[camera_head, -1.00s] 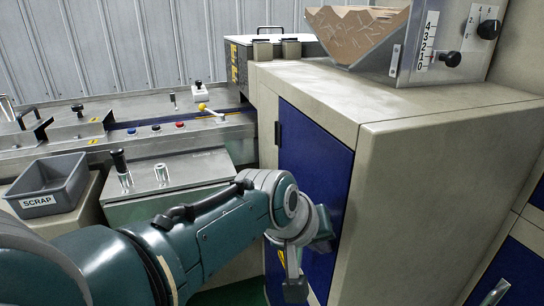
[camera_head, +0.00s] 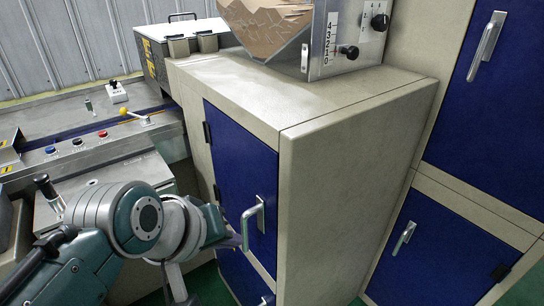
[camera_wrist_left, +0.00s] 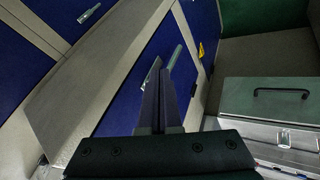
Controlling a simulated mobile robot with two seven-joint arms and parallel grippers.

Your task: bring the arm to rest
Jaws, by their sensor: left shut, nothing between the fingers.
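My left gripper (camera_head: 235,241) is beside the blue door (camera_head: 240,165) of the beige cabinet, close to its metal handle (camera_head: 258,218). In the head view my wrist hides most of it. In the left wrist view my left gripper (camera_wrist_left: 161,95) has its two dark fingers together, with nothing between them. A metal handle (camera_wrist_left: 175,57) shows just past the fingertips there; I cannot tell whether they touch it. My right gripper is in neither view.
The beige cabinet (camera_head: 335,190) stands right of my arm. A hopper with brown contents (camera_head: 270,30) and a dial panel (camera_head: 345,45) sit on top. More blue doors (camera_head: 445,255) are at the right. A metal machine bench (camera_head: 100,140) is behind my arm.

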